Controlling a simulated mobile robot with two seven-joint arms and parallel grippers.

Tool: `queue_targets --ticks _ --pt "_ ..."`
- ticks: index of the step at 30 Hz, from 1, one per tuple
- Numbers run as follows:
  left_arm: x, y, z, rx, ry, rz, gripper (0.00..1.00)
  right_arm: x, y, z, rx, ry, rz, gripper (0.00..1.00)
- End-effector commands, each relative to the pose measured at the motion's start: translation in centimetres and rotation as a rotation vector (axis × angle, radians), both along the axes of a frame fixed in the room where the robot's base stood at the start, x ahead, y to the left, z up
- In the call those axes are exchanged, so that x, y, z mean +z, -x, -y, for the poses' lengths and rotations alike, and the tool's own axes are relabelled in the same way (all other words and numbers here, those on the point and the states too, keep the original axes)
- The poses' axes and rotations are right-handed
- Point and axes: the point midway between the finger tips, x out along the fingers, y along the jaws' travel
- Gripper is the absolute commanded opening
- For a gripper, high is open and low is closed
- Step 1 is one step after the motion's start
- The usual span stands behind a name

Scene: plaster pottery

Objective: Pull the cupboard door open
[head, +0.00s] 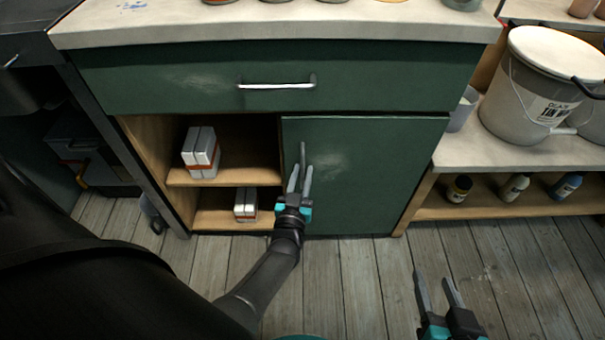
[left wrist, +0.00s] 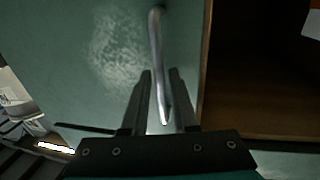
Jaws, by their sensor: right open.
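The dark green cupboard door (head: 370,170) is at the lower right of the cabinet and looks shut. Its upright metal handle (head: 303,153) is near the door's left edge. The handle also shows in the left wrist view (left wrist: 156,45), with the door (left wrist: 75,80) behind it. My left gripper (head: 301,178) is at the lower part of the handle. Its two fingers (left wrist: 160,97) stand on either side of the handle, apart, with a small gap visible. My right gripper (head: 435,283) is open and empty, low over the floor at the right.
A drawer (head: 200,85) with a horizontal handle is above the door. Open shelves (head: 230,175) with white boxes (head: 201,152) are left of it. A bucket (head: 535,100) and small bottles (head: 459,188) are on the right shelving. The floor (head: 370,280) before the door is mostly clear.

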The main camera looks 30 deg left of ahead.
Motion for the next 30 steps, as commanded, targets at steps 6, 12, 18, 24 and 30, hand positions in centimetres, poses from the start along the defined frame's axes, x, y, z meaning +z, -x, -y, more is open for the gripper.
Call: queue_targets --ticks 6,12,18,24,30 --pt "-0.04 -0.56 -0.26 0.0 -0.001 -0.001 0.27 0.14 -0.12 -0.44 0.003 -0.022 0.038 0.5" --pt "0.0 -0.62 -0.28 0.0 -0.001 0.0 0.27 0.24 -0.15 -0.49 0.003 -0.024 0.044 0.5" --pt "0.0 -0.62 -0.26 0.0 -0.001 0.0 0.16 0.22 -0.15 -0.48 0.003 -0.024 0.043 0.5" --pt "-0.01 -0.6 -0.25 0.0 -0.001 0.0 0.0 0.23 -0.14 -0.46 0.003 -0.024 0.043 0.5" --pt "-0.01 -0.59 -0.24 0.0 -0.001 0.0 0.0 0.22 -0.14 -0.45 0.002 -0.023 0.042 0.5"
